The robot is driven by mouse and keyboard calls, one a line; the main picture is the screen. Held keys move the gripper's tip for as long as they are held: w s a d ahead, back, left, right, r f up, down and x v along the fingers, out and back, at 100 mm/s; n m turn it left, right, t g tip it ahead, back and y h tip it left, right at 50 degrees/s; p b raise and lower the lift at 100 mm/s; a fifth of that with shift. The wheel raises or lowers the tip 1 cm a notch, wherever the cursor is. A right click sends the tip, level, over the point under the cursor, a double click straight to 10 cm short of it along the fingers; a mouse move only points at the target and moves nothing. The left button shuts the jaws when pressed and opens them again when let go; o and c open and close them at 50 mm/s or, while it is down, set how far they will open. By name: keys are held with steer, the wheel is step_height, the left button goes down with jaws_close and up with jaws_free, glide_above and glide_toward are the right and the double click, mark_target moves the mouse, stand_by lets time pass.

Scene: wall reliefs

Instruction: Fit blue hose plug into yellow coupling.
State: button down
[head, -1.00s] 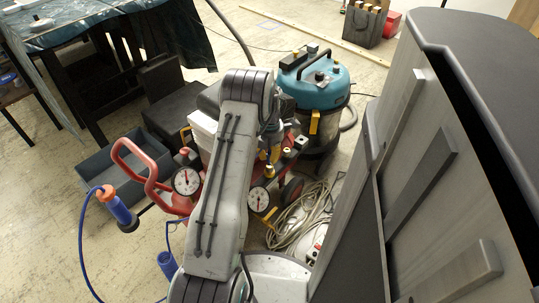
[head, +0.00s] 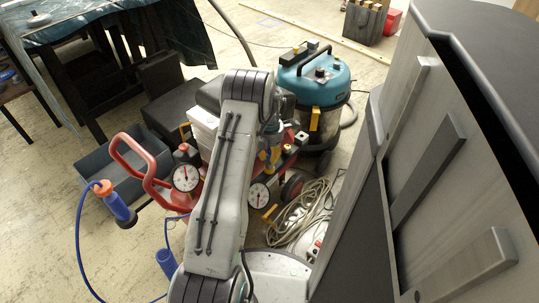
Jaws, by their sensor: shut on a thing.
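A blue plug-like cylinder (head: 118,207) with an orange collar hangs tilted at the left, with a blue hose running from its top. A second blue cylinder (head: 166,262) stands lower, left of my arm, with blue hose beside it. I cannot tell which one is the hose plug. A small yellow part (head: 275,154), possibly the yellow coupling, shows right of my arm among the red cart's fittings. My gripper (head: 268,150) is mostly hidden behind my arm link, near these fittings. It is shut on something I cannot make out. Any contact with the coupling is hidden.
A red cart (head: 130,158) with two gauges (head: 186,177) stands close around my arm. A teal vacuum (head: 318,80) stands behind it. Coiled cable (head: 300,215) lies on the floor. A grey cabinet (head: 430,170) blocks the right. A grey bin (head: 95,168) is left.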

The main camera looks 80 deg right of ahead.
mark_target(270, 154)
steer(key=shift+f, duration=0.4)
steer(key=c, duration=1.2)
jaws_free()
steer(key=shift+o, duration=0.2)
steer(key=shift+r, duration=0.15)
step_height(270, 154, up, 12)
